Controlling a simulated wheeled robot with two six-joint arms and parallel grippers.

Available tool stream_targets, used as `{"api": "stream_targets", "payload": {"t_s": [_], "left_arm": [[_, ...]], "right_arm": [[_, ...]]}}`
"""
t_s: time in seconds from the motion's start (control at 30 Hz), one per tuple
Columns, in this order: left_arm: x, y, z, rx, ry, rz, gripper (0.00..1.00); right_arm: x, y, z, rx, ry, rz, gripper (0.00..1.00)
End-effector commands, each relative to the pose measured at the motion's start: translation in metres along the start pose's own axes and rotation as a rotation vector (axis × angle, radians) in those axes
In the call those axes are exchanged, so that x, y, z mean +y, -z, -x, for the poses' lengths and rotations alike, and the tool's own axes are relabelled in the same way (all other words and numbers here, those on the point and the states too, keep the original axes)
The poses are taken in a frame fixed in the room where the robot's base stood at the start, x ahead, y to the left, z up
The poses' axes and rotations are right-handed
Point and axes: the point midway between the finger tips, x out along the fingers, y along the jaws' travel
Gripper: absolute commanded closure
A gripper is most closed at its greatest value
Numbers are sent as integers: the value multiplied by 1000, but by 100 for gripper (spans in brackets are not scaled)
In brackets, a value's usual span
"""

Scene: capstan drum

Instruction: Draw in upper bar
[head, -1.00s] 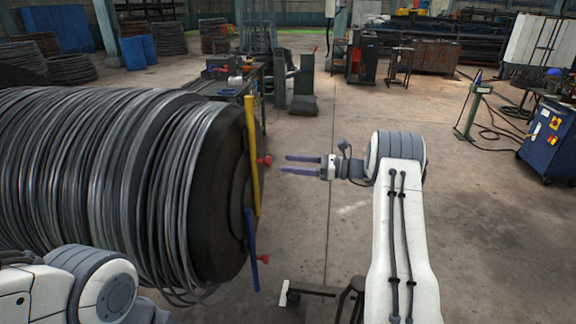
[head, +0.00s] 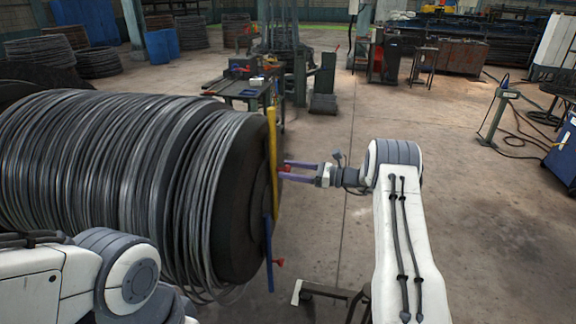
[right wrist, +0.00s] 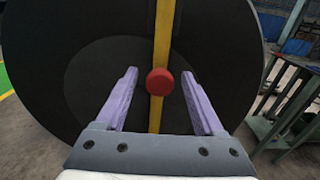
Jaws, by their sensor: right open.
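The yellow upper bar (head: 272,150) runs up the end face of the capstan drum (head: 238,200). In the right wrist view the yellow bar (right wrist: 163,35) stands nearly upright with a round red knob (right wrist: 159,82) on it. My right gripper (head: 284,170) is open at the bar, its two purple fingers pointing at the drum. In the right wrist view the gripper (right wrist: 160,76) has a fingertip on each side of the knob, with gaps on both sides. My left gripper is out of view; only part of my left arm shows at lower left.
A blue bar (head: 267,250) with its own red knob (head: 279,262) is lower on the drum face. Coils of wire (head: 100,150) wrap the drum. A workbench (head: 240,88) stands behind it. The floor right of the drum is mostly clear.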

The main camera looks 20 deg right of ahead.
Motion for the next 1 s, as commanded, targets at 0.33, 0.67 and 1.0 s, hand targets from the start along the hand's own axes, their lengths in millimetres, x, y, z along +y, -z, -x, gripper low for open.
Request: {"api": "stream_targets", "payload": {"t_s": [0.33,0.67,1.0], "left_arm": [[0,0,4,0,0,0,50],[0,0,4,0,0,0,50],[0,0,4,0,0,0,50]], "right_arm": [[0,0,-10,0,0,1,30],[0,0,-10,0,-1,1,100],[0,0,-10,0,-1,1,100]]}}
